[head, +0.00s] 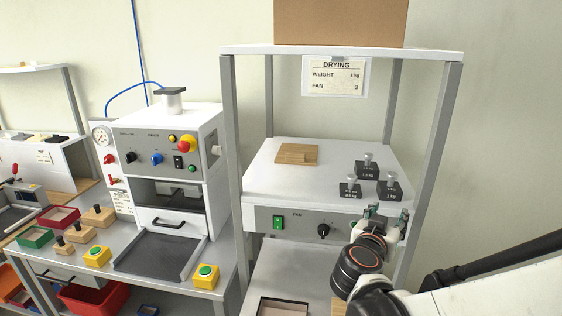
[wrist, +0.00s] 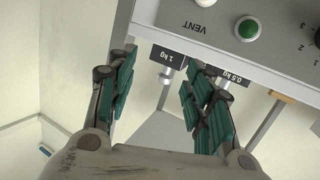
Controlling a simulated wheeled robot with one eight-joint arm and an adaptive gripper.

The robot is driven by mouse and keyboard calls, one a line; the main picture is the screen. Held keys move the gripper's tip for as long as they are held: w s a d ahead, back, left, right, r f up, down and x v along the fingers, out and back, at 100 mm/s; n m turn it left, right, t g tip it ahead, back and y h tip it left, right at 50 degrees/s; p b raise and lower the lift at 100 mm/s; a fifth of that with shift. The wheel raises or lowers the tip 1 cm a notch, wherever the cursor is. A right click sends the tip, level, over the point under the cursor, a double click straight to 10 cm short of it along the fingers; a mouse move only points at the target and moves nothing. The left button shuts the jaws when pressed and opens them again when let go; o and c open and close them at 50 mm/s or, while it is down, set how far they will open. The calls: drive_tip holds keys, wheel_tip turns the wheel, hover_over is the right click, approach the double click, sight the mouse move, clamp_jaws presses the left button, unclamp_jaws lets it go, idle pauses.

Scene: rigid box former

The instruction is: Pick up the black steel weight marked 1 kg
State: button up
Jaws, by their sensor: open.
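The black 1 kg weight (head: 389,191) stands upright with a metal knob on the white top of the drying unit, at its front right. In the wrist view the 1 kg weight (wrist: 168,58) appears upside down, its label legible, framed between my fingers. My gripper (head: 391,216) is just in front of and below it in the head view. In the wrist view my gripper (wrist: 160,72) is open with green-padded fingers apart and nothing held. Whether the fingers reach around the weight cannot be told.
The 0.5 kg weight (head: 350,189) stands close on the left, and another black weight (head: 368,172) stands behind. A wooden block (head: 297,154) lies farther left. The rack's right post (head: 434,150) stands near my arm. A shelf (head: 340,52) is overhead.

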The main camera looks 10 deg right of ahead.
sight(391, 178)
drive_tip(key=shift+m+t+h, duration=0.3)
drive_tip(key=shift+t+h, duration=0.3)
drive_tip(key=shift+t, duration=0.3)
drive_tip(key=w+d+r, duration=0.1)
drive_tip(key=w, duration=0.2)
drive_tip(key=w+d+r, duration=0.1)
drive_tip(key=w+d, duration=0.1)
drive_tip(key=w, duration=0.1)
drive_tip(key=w+d+r, duration=0.1)
drive_tip(key=w, duration=0.1)
drive_tip(key=shift+w+d+r+p, duration=0.15)
drive_tip(key=shift+w+d+p, duration=0.05)
drive_tip(key=shift+w+p, duration=0.2)
drive_tip(key=shift+r+b+x, duration=0.15)
drive_tip(key=shift+x, duration=1.2)
drive_tip(key=shift+r+b+x, duration=0.15)
drive_tip(key=shift+x, duration=1.2)
drive_tip(key=shift+a, duration=0.25)
drive_tip(key=shift+c, duration=0.2)
drive_tip(key=shift+w, duration=0.1)
clamp_jaws()
